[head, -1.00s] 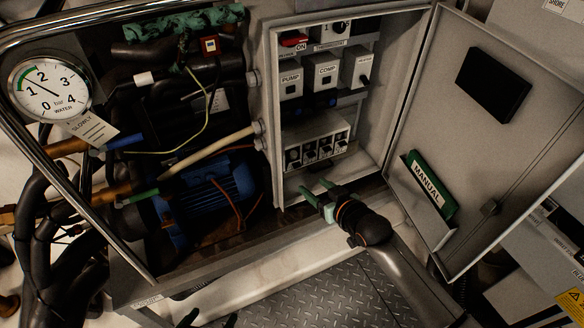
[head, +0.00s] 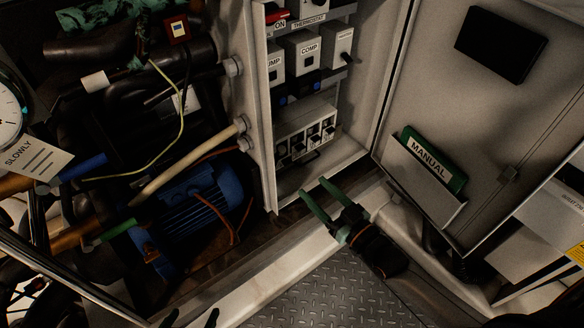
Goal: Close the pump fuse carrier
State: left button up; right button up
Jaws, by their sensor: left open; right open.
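In the head view a white block labelled PUMP (head: 274,66) sits in the open electrical cabinet, its left part cut off by the cabinet's side wall. I cannot tell whether it is the fuse carrier or whether a carrier stands open. Lower down is a pale unit with several dark switch-like parts (head: 305,138). My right gripper (head: 319,198) is open and empty, its green fingers just below and in front of the cabinet's lower edge, apart from it. My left gripper (head: 191,318) shows only dark fingertips at the bottom edge, open and away from the cabinet.
Blocks labelled COMP (head: 305,49) and one beside it (head: 339,46) stand right of PUMP. The cabinet door (head: 480,110) hangs open at the right with a green manual (head: 434,160) in its pocket. Pipes and a blue motor (head: 195,205) fill the left.

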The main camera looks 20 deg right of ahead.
aim_at(289, 164)
jog(key=b+x, duration=0.1)
jog(key=x, duration=0.8)
jog(key=shift+a, duration=0.1)
jog(key=shift+f, duration=0.1)
grip_shut()
